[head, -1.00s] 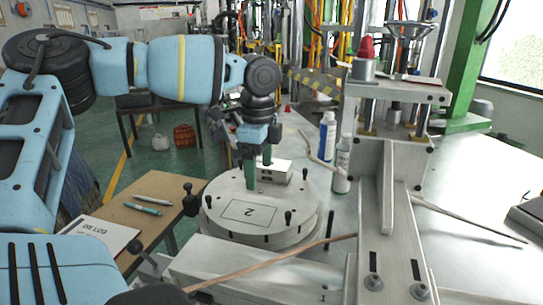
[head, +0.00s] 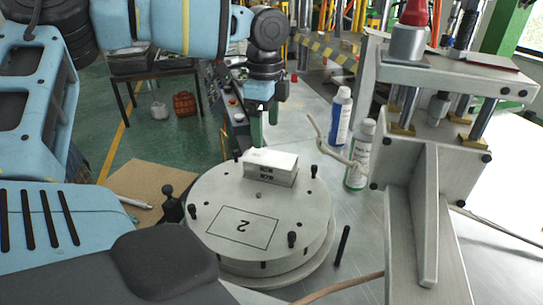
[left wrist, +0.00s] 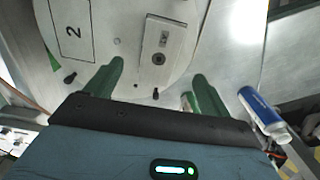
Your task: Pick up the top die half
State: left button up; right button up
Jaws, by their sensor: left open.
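A small pale metal block (head: 270,168) sits on the round disc marked 2 (head: 218,190), near its back edge. It looks like the die, with a seam between its upper and lower parts; its upper part is the top die half (head: 272,158). My left gripper (head: 265,130) is open and empty, beyond the block in the head view. In the left wrist view, its two green fingers (left wrist: 158,70) are spread either side of the block's near end, and most of the block (left wrist: 165,38) lies ahead of the tips. I see no contact. My right gripper is not in view.
Black pegs (head: 292,239) stand on the disc around the block. A blue-and-white bottle (head: 341,115) and a white bottle (head: 359,155) stand to the right. The press frame (head: 430,165) blocks the right side.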

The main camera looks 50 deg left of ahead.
aim_at(269, 157)
pick_arm(q)
jog(key=shift+s+d+f, duration=0.1)
jog(key=shift+s+f, duration=0.05)
jog(key=shift+f, duration=1.15)
jog(key=f, duration=0.4)
jog(key=shift+w+d+f+p, duration=0.1)
jog(key=shift+w+d+p, duration=0.1)
jog(key=shift+w+p, duration=0.1)
jog(key=shift+f, duration=0.45)
jog(key=c, duration=1.2)
jog(key=shift+c, duration=0.2)
jog(key=shift+r, duration=0.1)
